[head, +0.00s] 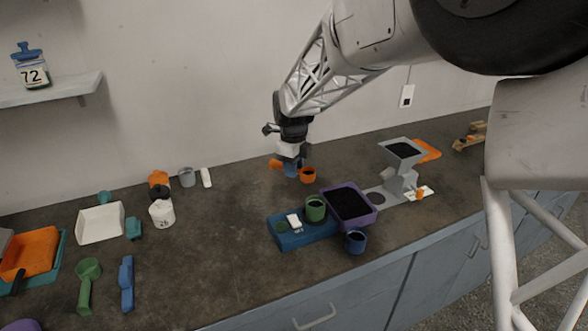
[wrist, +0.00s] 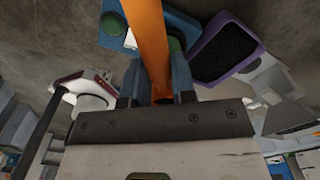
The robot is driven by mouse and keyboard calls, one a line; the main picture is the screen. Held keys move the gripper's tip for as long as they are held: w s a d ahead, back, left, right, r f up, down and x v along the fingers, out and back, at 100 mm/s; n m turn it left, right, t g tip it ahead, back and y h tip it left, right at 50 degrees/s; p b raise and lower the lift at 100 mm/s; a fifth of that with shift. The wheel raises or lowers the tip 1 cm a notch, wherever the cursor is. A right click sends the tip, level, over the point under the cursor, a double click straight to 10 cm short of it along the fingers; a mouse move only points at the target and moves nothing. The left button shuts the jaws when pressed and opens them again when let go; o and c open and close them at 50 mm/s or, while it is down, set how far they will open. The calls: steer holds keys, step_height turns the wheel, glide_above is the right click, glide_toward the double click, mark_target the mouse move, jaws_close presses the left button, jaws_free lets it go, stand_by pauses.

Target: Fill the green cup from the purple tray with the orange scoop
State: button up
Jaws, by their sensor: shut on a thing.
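My gripper (head: 290,167) is shut on the orange scoop (head: 307,175), held above the counter behind the green cup. Dark material shows inside the scoop's bowl. In the wrist view the orange handle (wrist: 147,40) runs between the blue fingers of my gripper (wrist: 158,92). The green cup (head: 315,212) stands upright on a blue scale (head: 290,239); its inside looks dark, and the fill level is unclear. In the wrist view the scoop partly hides the cup. The purple tray (head: 371,213), holding dark granules, is right of the cup; it also shows in the wrist view (wrist: 205,79).
A blue cup (head: 356,243) with dark contents stands in front of the tray. A grey hopper device (head: 402,175) is to the right. A white jar (head: 162,215), white tray (head: 101,224) and green scoop (head: 86,284) lie left. Counter between the jar and scale is clear.

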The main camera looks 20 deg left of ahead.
steer(key=shift+f, duration=0.2)
stand_by(0.5)
steer(key=shift+f, duration=0.2)
steer(key=shift+w+f, duration=0.1)
steer(key=w+d+f+t+y, duration=0.1)
steer(key=w+d+f+y, duration=0.4)
steer(key=w+d, duration=0.3)
steer(key=shift+w+d+f+y, duration=0.25)
steer(key=shift+w+y, duration=0.15)
steer(key=shift+w, duration=0.45)
stand_by(1.5)
steer(key=shift+d+r, duration=0.1)
steer(key=shift+r, duration=0.05)
steer(key=shift+r+y, duration=0.15)
steer(key=shift+y, duration=0.35)
steer(key=shift+d+r, duration=0.15)
steer(key=shift+d, duration=0.05)
